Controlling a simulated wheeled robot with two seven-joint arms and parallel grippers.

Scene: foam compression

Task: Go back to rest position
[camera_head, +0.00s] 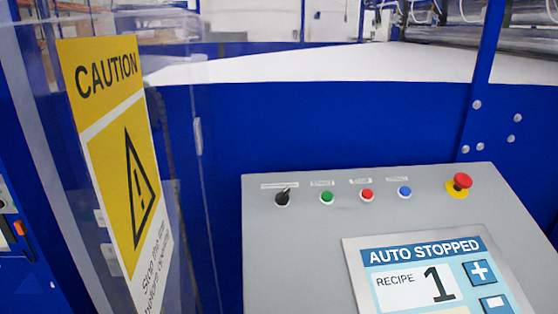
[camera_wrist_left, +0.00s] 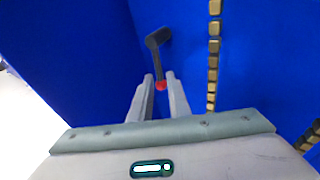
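My left gripper (camera_wrist_left: 160,77) shows in the left wrist view, with its two grey fingers apart. A dark bent handle (camera_wrist_left: 157,42) with a red end (camera_wrist_left: 161,85) stands out against the blue surface. The red end appears in the gap between the fingers; I cannot tell whether it lies between them or beyond them. Neither of my grippers shows in the head view, and my right gripper is in no view.
The head view shows a grey control panel (camera_head: 300,240) with a knob, coloured buttons, a red emergency stop (camera_head: 462,181) and a screen (camera_head: 440,270) reading "AUTO STOPPED", recipe 1. A clear door with a yellow caution sign (camera_head: 112,150) stands at left. Blue machine walls (camera_head: 300,120) rise behind.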

